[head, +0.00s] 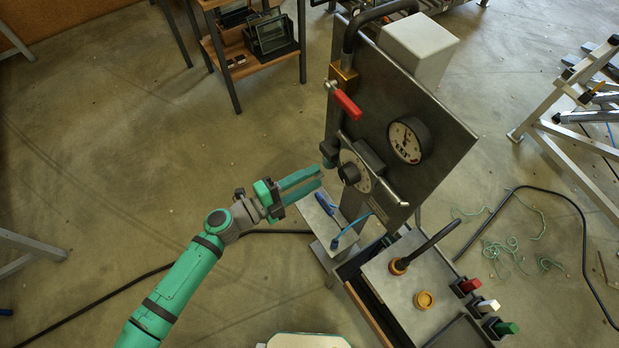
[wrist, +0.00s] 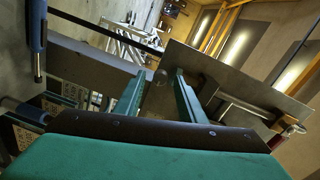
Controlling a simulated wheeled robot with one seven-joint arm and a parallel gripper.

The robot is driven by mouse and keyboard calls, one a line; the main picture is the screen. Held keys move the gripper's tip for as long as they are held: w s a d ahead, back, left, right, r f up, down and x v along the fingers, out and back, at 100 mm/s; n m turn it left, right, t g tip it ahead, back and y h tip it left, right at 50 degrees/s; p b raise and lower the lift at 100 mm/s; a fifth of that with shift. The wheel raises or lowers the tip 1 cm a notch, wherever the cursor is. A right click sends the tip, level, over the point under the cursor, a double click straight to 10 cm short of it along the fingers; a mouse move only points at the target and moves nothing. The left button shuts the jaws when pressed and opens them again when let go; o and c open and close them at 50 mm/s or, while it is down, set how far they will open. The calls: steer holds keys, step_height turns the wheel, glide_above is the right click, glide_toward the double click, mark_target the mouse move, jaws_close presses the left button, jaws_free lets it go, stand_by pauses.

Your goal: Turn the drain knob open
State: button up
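A dark upright panel (head: 437,130) carries a round dial with a black knob (head: 349,174) at its lower left; I cannot tell for sure whether this is the drain knob. My gripper (head: 320,178) is just left of this knob, its two green fingers parallel and apart, pointing toward the panel. No contact shows. In the wrist view, the gripper (wrist: 169,74) is open with nothing clearly held. A small grey rounded thing (wrist: 160,76) shows near the left fingertip, too unclear to name.
A red-handled lever (head: 347,104) and a pressure gauge (head: 409,139) are on the panel. Blue-handled tools lie on a grey shelf (head: 318,222) below.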

steer(key=v, duration=1)
steer(key=shift+s+a, duration=0.25)
steer(key=shift+a, duration=0.05)
steer(key=s+d+f+n+t+y, duration=0.25)
steer(key=s+n+t+y, duration=0.35)
steer(key=s+n, duration=0.85)
steer(key=s+d+r+n+y, duration=0.1)
steer(key=s+d+n+y, duration=0.6)
steer(key=n, duration=0.4)
steer(key=shift+s+d+r+n+g+y, duration=0.15)
steer(key=shift+d+r+n+g+y, duration=0.3)
steer(key=shift+d, duration=0.25)
